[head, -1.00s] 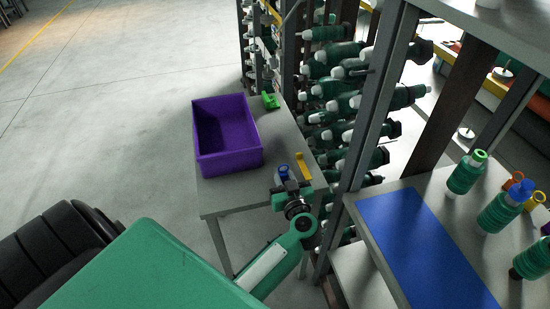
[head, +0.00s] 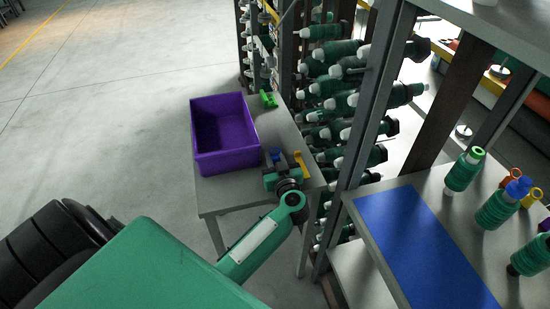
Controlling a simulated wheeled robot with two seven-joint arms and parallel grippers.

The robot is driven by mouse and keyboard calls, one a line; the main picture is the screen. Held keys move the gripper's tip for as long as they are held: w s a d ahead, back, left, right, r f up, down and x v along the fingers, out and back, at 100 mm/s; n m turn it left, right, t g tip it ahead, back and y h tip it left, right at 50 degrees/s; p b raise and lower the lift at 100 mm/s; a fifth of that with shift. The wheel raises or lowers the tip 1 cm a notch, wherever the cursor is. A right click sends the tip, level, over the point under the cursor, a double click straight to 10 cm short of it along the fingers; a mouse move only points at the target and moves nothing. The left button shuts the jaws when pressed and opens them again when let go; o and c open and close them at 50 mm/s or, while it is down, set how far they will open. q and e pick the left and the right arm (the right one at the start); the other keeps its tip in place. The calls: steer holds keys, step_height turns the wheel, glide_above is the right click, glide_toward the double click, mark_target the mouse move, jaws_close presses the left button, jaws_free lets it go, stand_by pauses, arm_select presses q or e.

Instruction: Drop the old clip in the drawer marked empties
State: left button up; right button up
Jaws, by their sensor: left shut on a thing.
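My left gripper (head: 275,162) is over the near right part of a small grey table, beside the purple bin's right near corner. It is shut on a small blue thing (head: 275,153), likely the clip, mostly hidden by the jaws. An open purple bin (head: 228,162) stands on the table, just left of the gripper; its inside looks empty. No drawer and no "empties" marking can be made out. My right gripper is not in view.
A yellow bracket-like piece (head: 301,165) is close right of the gripper. A green piece (head: 268,99) lies behind the bin on the grey table (head: 222,198). A rack of green bobbins (head: 345,130) rises to the right. A shelf with a blue mat (head: 420,245) holds several green bobbins.

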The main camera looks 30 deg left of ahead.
arm_select(q)
steer(key=o, duration=1)
steer(key=v, duration=1.2)
steer(key=shift+r, duration=0.15)
